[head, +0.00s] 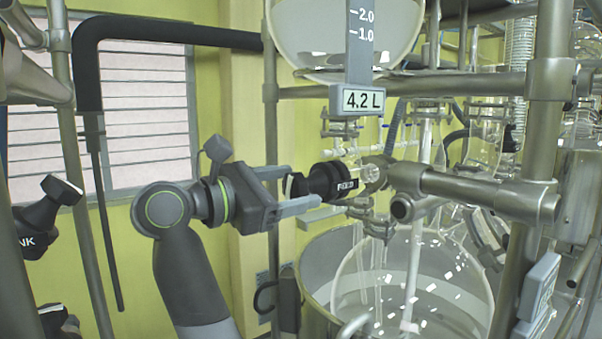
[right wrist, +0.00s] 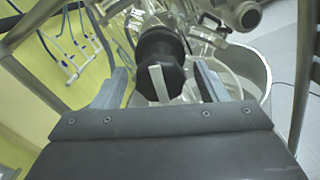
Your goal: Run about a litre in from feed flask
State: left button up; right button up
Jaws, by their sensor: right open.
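The feed flask (head: 300,35) is the round glass vessel at the top of the head view, with a grey level scale (head: 360,50) and a display (head: 363,101) reading 4.2 L. Below it a black valve knob (head: 336,181), its small label hard to read, sits on a glass tap. My right gripper (head: 304,187) is open, its fingers either side of the knob's near end. In the right wrist view the knob (right wrist: 160,52) with a white bar lies between the fingers, with gaps showing on both sides. My left gripper is not in view.
A big glass vessel (head: 455,268) stands in a metal pot (head: 313,300) below the valve. Steel rods and clamps (head: 480,192) crowd the right. Another black knob (head: 42,217), with a label ending in "NK", is at the left edge, near a steel post (head: 88,250).

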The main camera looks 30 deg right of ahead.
jog(key=shift+w+d, duration=0.15)
jog(key=shift+d, duration=1.05)
jog(key=c, duration=1)
jog(key=shift+p, duration=0.3)
jog(key=n+p, duration=0.2)
jog(key=n, duration=0.3)
jog(key=shift+w+r+n+p, duration=0.1)
jog(key=shift+r+n+p, duration=0.05)
jog(key=shift+n+p, duration=0.15)
jog(key=n+p, duration=0.2)
jog(key=n, duration=0.3)
jog(key=shift+a+p, duration=0.1)
jog(key=shift+p, duration=0.3)
jog(key=shift+n, duration=0.3)
